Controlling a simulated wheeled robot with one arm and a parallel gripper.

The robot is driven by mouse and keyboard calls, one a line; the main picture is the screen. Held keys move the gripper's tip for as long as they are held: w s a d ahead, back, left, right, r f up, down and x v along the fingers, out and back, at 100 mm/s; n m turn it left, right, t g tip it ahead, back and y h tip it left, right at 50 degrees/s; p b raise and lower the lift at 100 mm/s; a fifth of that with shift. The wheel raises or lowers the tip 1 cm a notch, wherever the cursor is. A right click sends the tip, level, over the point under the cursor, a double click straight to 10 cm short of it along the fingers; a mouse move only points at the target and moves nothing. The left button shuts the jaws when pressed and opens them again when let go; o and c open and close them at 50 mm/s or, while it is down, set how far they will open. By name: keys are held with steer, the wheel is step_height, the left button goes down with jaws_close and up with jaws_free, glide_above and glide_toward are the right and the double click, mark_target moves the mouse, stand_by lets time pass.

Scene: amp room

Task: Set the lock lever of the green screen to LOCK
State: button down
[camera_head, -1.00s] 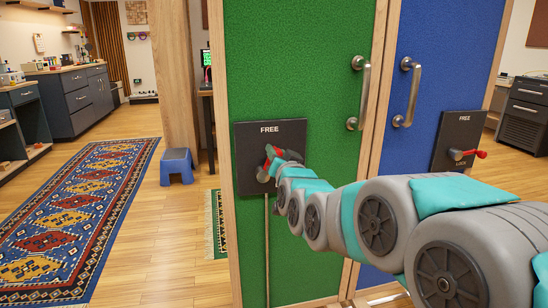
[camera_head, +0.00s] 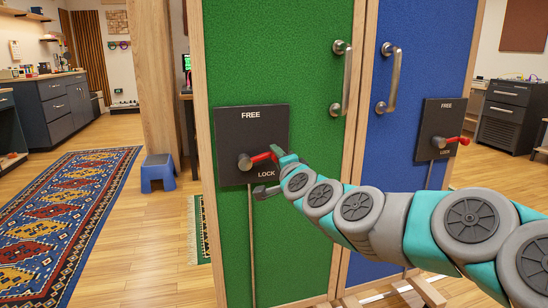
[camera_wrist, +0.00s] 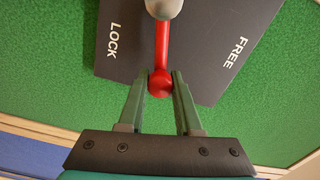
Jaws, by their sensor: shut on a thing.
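The green screen (camera_head: 272,60) carries a dark plate (camera_head: 230,130) marked FREE above and LOCK below. Its red lock lever (camera_head: 262,157) runs from a grey hub (camera_head: 244,162) to the right and slightly up, between the two words. My gripper (camera_wrist: 163,78) is shut on the lever's red knob (camera_wrist: 160,86), one finger on each side in the wrist view. The wrist view shows the lever standing between LOCK at left and FREE at right. In the head view my gripper partly hides the knob end.
The blue screen (camera_head: 425,60) stands at right with its own plate (camera_head: 431,145) and red lever (camera_head: 450,141). Metal handles (camera_head: 341,78) stick out above. A blue stool (camera_head: 159,172) and patterned rug (camera_head: 65,215) lie left, with open floor between.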

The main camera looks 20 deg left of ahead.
steer(key=shift+d+f+m+b, duration=0.1)
steer(key=shift+f+m+b, duration=0.35)
steer(key=shift+f+m, duration=0.5)
steer(key=shift+m, duration=0.25)
steer(key=c, duration=0.6)
jaws_free()
steer(key=shift+w+r, duration=0.1)
steer(key=v, duration=0.8)
